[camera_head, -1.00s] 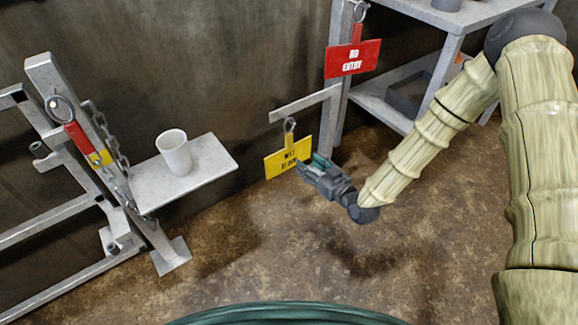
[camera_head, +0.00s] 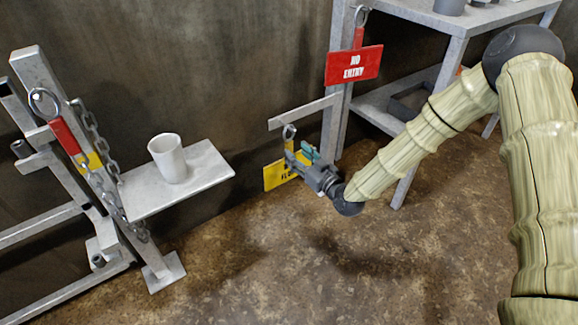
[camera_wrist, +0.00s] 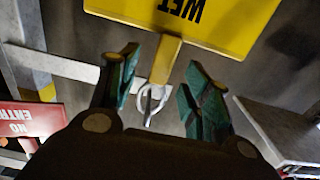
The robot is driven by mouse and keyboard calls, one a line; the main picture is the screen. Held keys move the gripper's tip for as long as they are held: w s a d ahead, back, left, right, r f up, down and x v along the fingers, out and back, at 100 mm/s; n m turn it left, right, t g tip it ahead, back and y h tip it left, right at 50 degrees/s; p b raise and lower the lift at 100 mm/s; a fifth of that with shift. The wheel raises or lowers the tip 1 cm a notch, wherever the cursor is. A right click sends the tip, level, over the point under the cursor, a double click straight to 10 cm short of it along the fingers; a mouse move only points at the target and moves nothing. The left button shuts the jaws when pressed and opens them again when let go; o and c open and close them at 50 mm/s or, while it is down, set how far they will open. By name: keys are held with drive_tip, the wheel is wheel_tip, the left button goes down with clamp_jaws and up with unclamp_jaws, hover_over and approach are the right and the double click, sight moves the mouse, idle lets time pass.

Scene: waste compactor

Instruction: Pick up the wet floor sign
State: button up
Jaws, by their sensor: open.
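The yellow wet floor sign (camera_head: 276,176) hangs by a ring from a grey metal bracket arm (camera_head: 305,112) in the head view. My gripper (camera_head: 300,154) is at the sign's upper part and hides some of its face and lettering. In the wrist view the sign (camera_wrist: 225,25) appears upside down at the top. Its narrow yellow stem (camera_wrist: 165,60) and metal ring (camera_wrist: 150,98) lie between my two green fingertips (camera_wrist: 158,88). The fingers are open, with gaps showing on both sides of the stem.
A red no entry sign (camera_head: 353,66) hangs above and to the right. A metal table (camera_head: 460,22) stands behind my arm. A white cup (camera_head: 167,158) stands on a shelf (camera_head: 205,170) at left, beside a frame with a chain. The floor between is clear.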

sight(291, 150)
drive_tip(key=b+x, duration=0.1)
drive_tip(key=x, duration=0.1)
drive_tip(key=f+b+x, duration=0.1)
drive_tip(key=b+x, duration=0.1)
drive_tip(key=shift+a, duration=0.1)
drive_tip(key=shift+w+a+r, duration=0.2)
drive_tip(key=shift+w+a, duration=0.1)
drive_tip(key=shift+w, duration=0.1)
clamp_jaws()
